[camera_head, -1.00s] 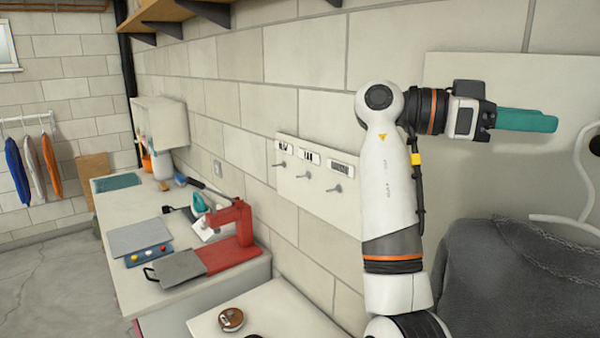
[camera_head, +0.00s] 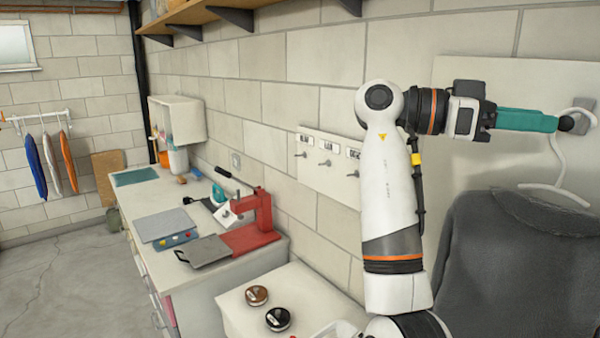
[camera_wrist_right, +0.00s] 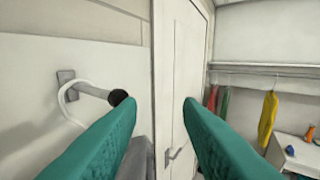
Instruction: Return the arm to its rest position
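My right arm (camera_head: 388,190) stands upright in the head view, bent at the top, with its right gripper (camera_head: 540,121) stretched level to the right. In the right wrist view its two teal fingers (camera_wrist_right: 159,102) are apart, with nothing between them. A dark grey garment (camera_head: 510,255) hangs on a white hanger (camera_head: 552,190) below the gripper. The hanger is on a wall hook with a black round end (camera_head: 566,123), close by the fingertips in the head view. The hook also shows left of the fingers in the right wrist view (camera_wrist_right: 95,91). My left gripper is not in view.
A workbench (camera_head: 200,275) with a red press (camera_head: 263,215) stands at the left. A lower white table (camera_head: 240,305) holds two round tins. A white panel (camera_head: 330,165) with small hooks is on the wall. Floor (camera_head: 60,270) is clear at far left.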

